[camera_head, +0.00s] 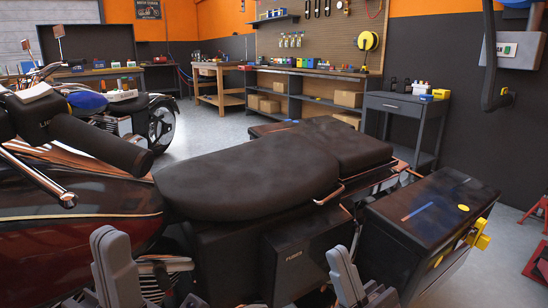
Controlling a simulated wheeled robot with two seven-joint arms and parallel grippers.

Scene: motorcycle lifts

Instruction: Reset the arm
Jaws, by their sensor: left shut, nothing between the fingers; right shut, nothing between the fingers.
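My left gripper (118,268) shows at the lower left as grey fingers in front of the motorcycle's dark red tank and engine. My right gripper (352,278) shows at the bottom right of centre, in front of the black side panel below the seat. Both grippers are shut and hold nothing. Their lower parts and most of both arms are cut off by the bottom edge. The black motorcycle seat (250,175) lies across the middle, just beyond both grippers.
A black side case (425,215) with a yellow latch stands close to the right. The handlebar grip (100,143) juts in at the left. A grey cart (405,110) and a long workbench (320,75) stand behind. Red stands (538,260) are at the far right.

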